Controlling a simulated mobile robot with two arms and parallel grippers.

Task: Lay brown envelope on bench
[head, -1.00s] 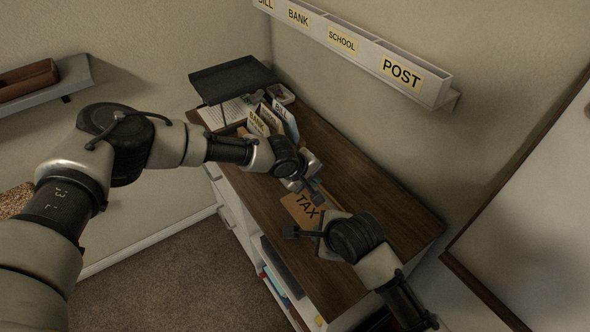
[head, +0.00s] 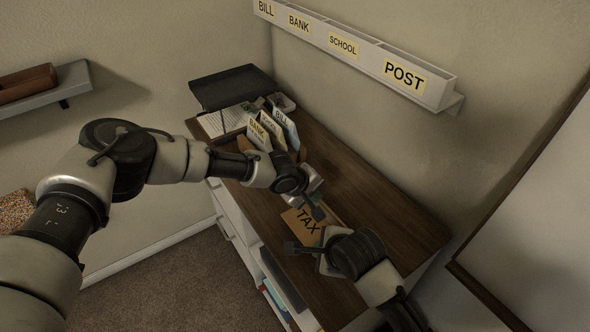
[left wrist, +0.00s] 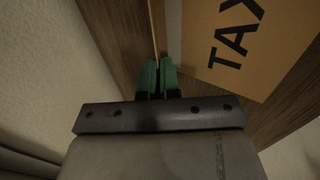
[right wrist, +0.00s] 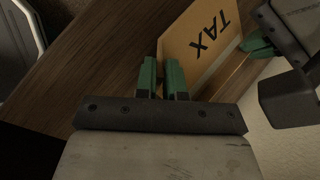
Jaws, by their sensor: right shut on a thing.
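The brown envelope (head: 293,216), marked TAX, is face up over the dark wooden bench top (head: 379,213). I cannot tell whether it touches the wood. My right gripper (right wrist: 162,80) is shut on the envelope's edge, and the envelope (right wrist: 196,49) extends away from its fingers. My left gripper (head: 316,207) is at the envelope's far side. Its green fingers (left wrist: 157,78) are close together beside the TAX face (left wrist: 284,40) in the left wrist view. A thin brown edge runs to the gap between them, so whether they grip it is unclear.
A sorter holding the BANK envelope (head: 257,132) and the BILL envelope (head: 280,118) stands at the bench's far end, near a dark tray (head: 232,87). A labelled wall rack (head: 440,92) hangs above. The bench's right part is clear.

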